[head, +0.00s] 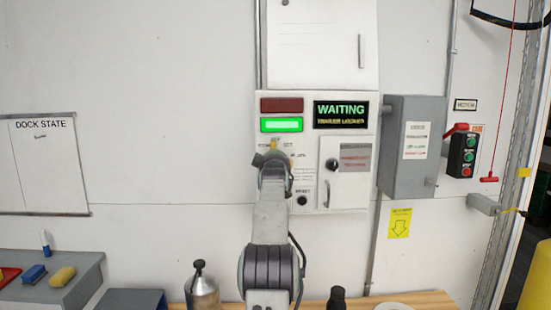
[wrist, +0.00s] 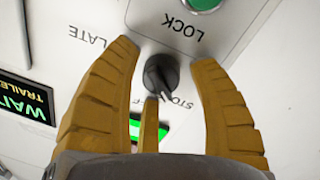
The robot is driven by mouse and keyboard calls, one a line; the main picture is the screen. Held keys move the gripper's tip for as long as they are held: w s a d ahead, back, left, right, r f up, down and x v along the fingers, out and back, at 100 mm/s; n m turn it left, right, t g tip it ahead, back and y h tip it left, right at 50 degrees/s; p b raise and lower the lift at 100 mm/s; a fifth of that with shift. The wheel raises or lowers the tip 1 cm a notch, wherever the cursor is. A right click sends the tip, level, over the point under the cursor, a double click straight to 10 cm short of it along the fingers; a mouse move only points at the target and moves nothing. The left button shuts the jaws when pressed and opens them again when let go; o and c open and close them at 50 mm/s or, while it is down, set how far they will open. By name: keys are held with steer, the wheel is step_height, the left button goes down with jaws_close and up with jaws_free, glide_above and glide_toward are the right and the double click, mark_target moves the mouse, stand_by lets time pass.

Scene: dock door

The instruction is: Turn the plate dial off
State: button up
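The plate dial (wrist: 161,75) is a small black knob on a white control panel (head: 346,211). In the wrist view it sits between my fingers, with its narrow grip pointing to the lower right. Printed words around it read upside down, "LATE" at left, "LOCK" above and partly hidden letters at lower right. My gripper (wrist: 166,60) is open, its ochre fingers spread on both sides of the dial, with a third finger below it. Whether any finger touches the dial I cannot tell. In the head view my gripper (head: 272,149) hides the dial.
The panel has a lit green lamp (head: 282,125), a dark red lamp (head: 282,105) and a "WAITING" display (head: 341,114). A black knob (head: 331,165) and a black "RESET" button (head: 302,200) are right of my arm. A grey box (head: 412,160) stands further right.

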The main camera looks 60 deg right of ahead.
steer(key=c, duration=1)
jaws_close()
steer(key=m+p, duration=0.2)
steer(key=m, duration=0.1)
steer(key=shift+m, duration=0.3)
steer(key=shift+a+r+m+y+p, duration=0.1)
steer(key=shift+m+y+p, duration=0.25)
steer(key=shift+m, duration=1.85)
steer(key=o, duration=1.2)
jaws_free()
steer(key=shift+w, duration=0.1)
